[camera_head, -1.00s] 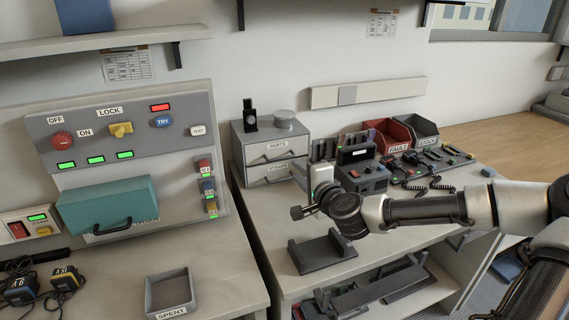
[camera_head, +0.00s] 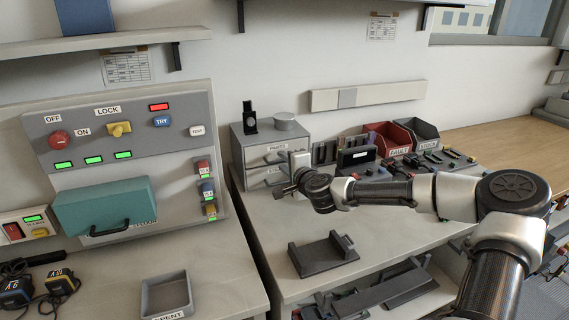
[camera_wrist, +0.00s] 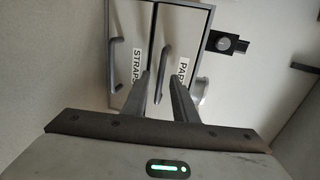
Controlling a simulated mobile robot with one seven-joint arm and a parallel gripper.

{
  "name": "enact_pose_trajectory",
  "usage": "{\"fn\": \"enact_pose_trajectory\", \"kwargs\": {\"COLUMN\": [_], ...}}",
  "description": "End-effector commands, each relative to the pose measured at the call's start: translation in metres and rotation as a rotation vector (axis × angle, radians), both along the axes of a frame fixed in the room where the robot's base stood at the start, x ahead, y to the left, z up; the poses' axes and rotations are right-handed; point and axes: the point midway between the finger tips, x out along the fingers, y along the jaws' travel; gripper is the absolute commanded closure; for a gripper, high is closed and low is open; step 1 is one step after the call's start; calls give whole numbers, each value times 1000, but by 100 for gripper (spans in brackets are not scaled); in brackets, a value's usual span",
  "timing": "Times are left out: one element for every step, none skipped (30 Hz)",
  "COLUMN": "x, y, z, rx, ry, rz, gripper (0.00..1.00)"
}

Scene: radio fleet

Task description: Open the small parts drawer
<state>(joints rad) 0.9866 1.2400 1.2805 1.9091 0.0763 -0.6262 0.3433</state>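The small grey drawer unit (camera_head: 240,150) stands on the right-hand bench against the wall. Its upper drawer, labelled PARTS (camera_head: 277,148), and the lower one, labelled STRAPS in the wrist view (camera_wrist: 125,55), both look shut. In the wrist view the unit appears turned sideways. My gripper (camera_wrist: 163,88) is open in front of the unit, one finger on each side of the PARTS drawer's bar handle (camera_wrist: 166,60). Contact with the handle cannot be told. In the head view my gripper (camera_head: 282,160) partly hides the drawer fronts.
A black stand (camera_head: 250,118) and a round grey tin (camera_head: 284,122) sit on top of the unit. A dark cradle (camera_head: 323,254) lies on the bench in front. Red (camera_head: 385,138) and dark (camera_head: 418,132) bins and radio gear stand to the right.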

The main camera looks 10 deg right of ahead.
Motion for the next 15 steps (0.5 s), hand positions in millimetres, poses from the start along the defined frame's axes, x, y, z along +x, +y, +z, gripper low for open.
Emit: {"fn": "enact_pose_trajectory", "kwargs": {"x": [0, 0, 0, 0, 0, 0, 0, 0, 0, 0, 0, 0, 0, 0, 0], "y": [0, 0, 0, 0, 0, 0, 0, 0, 0, 0, 0, 0, 0, 0, 0], "z": [0, 0, 0, 0, 0, 0, 0, 0, 0, 0, 0, 0, 0, 0, 0], "rx": [0, 0, 0, 0, 0, 0, 0, 0, 0, 0, 0, 0, 0, 0, 0], "ry": [0, 0, 0, 0, 0, 0, 0, 0, 0, 0, 0, 0, 0, 0, 0], "rz": [0, 0, 0, 0, 0, 0, 0, 0, 0, 0, 0, 0, 0, 0, 0], "gripper": [82, 88, 94, 99, 100, 100, 100, 100, 100, 100, 100, 100, 100, 100, 100]}}
